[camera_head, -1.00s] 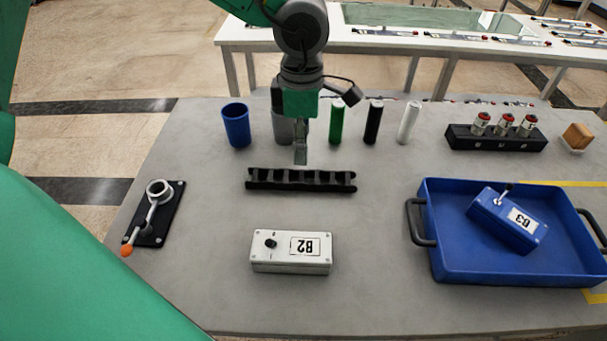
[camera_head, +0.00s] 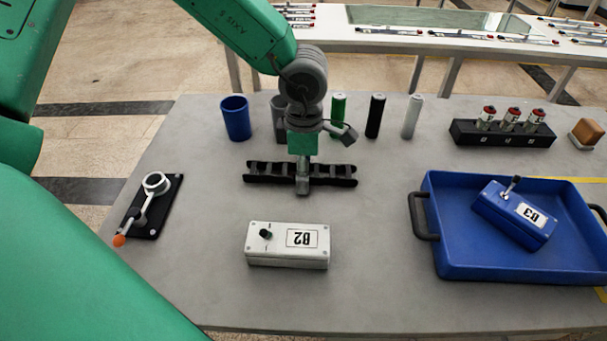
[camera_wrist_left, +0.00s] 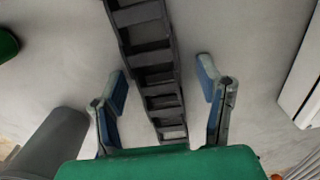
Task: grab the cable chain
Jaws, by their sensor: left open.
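The black cable chain (camera_head: 262,172) lies flat on the grey table, left of the middle in the head view. My left gripper (camera_head: 302,188) is over the chain, its fingers hiding part of the chain's middle. In the left wrist view the open left gripper (camera_wrist_left: 164,84) has one finger on either side of the chain (camera_wrist_left: 152,62), with gaps between the fingers and the chain. I cannot tell how far the fingertips are above the table. My right gripper is not in view.
A white B2 box (camera_head: 287,245) stands in front of the chain. A blue cup (camera_head: 236,118), a grey cup (camera_head: 279,118) and several upright cylinders stand behind it. A blue tray (camera_head: 440,262) with a blue B3 box (camera_head: 513,213) is at right. A lever (camera_head: 150,205) is at left.

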